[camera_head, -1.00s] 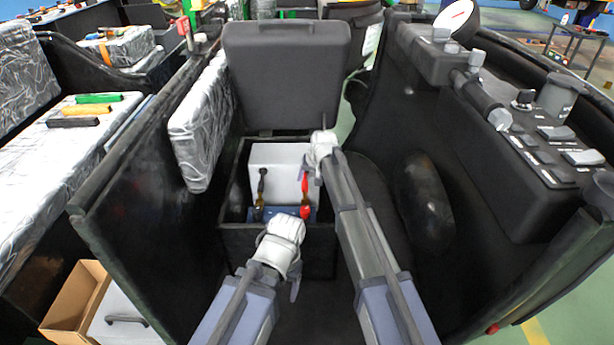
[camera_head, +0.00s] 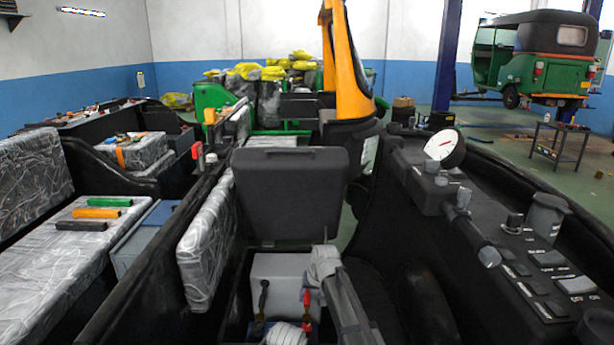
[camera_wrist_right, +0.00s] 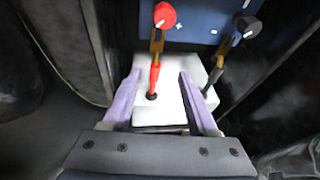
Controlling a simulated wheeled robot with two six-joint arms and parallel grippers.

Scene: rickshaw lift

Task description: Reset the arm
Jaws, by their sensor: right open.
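My right gripper (camera_head: 324,262) is over the open compartment in the head view. In the right wrist view my right gripper (camera_wrist_right: 159,75) has its two purple fingers apart. A red lead (camera_wrist_right: 155,78) on a white block (camera_wrist_right: 173,115) shows between them; I cannot tell how close it is.
The compartment holds a white block (camera_head: 280,268) with a black clamp (camera_head: 263,292) and a red clamp (camera_head: 306,299). Its black lid (camera_head: 292,196) stands open behind. A black console (camera_head: 530,265) is at right, a silver-grey cushioned panel (camera_head: 204,245) at left.

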